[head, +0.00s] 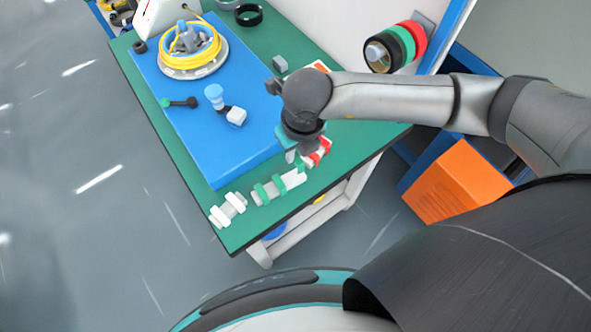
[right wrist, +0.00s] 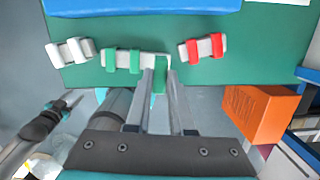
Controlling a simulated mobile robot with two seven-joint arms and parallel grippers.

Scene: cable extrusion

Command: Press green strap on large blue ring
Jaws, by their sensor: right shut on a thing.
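My right gripper (right wrist: 160,88) is shut on a green strap (right wrist: 159,77), at the right end of a white holder (right wrist: 121,62) near the table's front edge. Two more green straps (right wrist: 110,62) sit on that holder. In the head view my right gripper (head: 291,155) points down beside the holder and hides part of it; green straps (head: 261,193) show to its left. I cannot clearly make out the large blue ring. A dark part of my left arm shows at the lower left of the right wrist view; its jaws are too small to read.
White straps (head: 228,209) and red straps (head: 320,153) lie on either side of the green ones. Behind are a blue board (head: 190,130) and a yellow cable coil (head: 190,60). An orange box (head: 455,185) stands right of the table. Rolls (head: 395,48) hang at the back.

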